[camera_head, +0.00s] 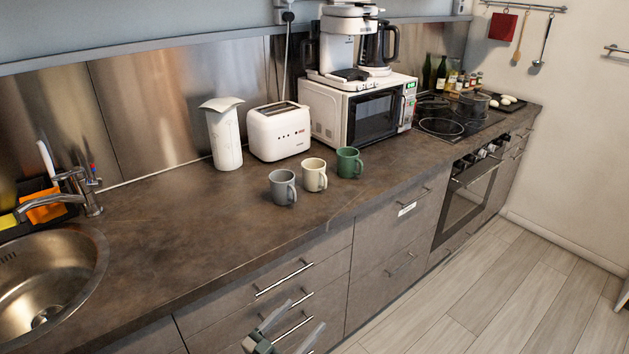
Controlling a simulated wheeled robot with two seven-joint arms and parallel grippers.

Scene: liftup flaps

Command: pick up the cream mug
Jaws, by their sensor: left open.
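The cream mug (314,175) stands upright on the brown countertop (190,235), between a grey mug (282,187) on its left and a green mug (349,162) on its right. Its handle points to the right and front. My left gripper (294,326) is at the bottom of the head view, in front of the drawers and below the counter edge. It is open, with nothing between its fingers, and well apart from the mugs. My right gripper is not in view.
A sink (45,285) is at the left. The counter in front of the mugs is clear. Drawer handles (285,279) stick out below.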

